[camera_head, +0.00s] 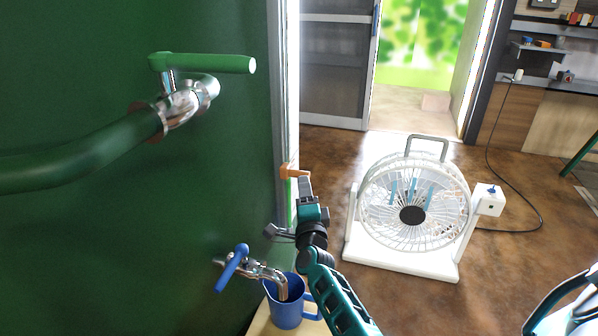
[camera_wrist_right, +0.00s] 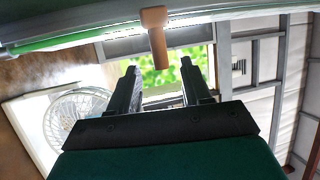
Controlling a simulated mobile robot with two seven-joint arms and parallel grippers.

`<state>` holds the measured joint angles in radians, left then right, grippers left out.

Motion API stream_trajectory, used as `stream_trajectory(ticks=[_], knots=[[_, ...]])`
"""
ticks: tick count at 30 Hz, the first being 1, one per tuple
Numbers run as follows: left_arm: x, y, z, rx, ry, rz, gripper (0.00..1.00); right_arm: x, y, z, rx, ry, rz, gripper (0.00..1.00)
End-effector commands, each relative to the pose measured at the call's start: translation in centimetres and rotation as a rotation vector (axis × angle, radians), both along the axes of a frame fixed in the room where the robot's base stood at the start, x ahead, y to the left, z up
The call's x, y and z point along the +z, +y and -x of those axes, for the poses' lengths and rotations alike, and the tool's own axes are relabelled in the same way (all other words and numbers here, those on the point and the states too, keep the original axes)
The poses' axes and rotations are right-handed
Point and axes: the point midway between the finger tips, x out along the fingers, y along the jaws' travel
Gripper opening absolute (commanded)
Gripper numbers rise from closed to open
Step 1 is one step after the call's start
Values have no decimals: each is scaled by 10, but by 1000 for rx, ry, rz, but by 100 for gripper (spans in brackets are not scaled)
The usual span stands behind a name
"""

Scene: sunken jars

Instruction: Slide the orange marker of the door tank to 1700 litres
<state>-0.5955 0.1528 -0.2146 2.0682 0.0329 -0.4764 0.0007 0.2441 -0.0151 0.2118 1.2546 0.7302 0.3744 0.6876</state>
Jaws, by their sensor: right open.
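The orange marker (camera_head: 293,171) sits on a pale upright gauge strip at the right edge of the large green tank (camera_head: 120,240). In the right wrist view the marker (camera_wrist_right: 154,32) hangs down from the strip, its free end between the two fingertips. My right gripper (camera_head: 305,187) is just below the marker in the head view. In the wrist view my right gripper (camera_wrist_right: 159,70) has its fingers apart with nothing held; I cannot tell whether either touches the marker. I cannot read any litre numbers on the strip. My left gripper is not in view.
A green-handled valve (camera_head: 180,100) juts from the tank. Below, a blue-handled tap (camera_head: 255,268) stands over a blue mug (camera_head: 286,306) close to my right arm. A white fan (camera_head: 408,205) stands on the brown floor to the right. An open doorway is behind.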

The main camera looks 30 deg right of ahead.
Motion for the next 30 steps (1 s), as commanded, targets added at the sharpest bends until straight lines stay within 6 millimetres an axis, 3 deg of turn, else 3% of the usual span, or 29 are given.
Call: stream_trajectory(ticks=[6,12,26,30], knots=[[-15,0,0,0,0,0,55,6,-20,-40,0,-1,2,48],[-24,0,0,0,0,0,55,12,-32,-65,1,0,2,48],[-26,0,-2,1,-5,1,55,16,-38,-76,2,1,2,48],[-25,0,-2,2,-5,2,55,16,-38,-76,2,1,2,38]])
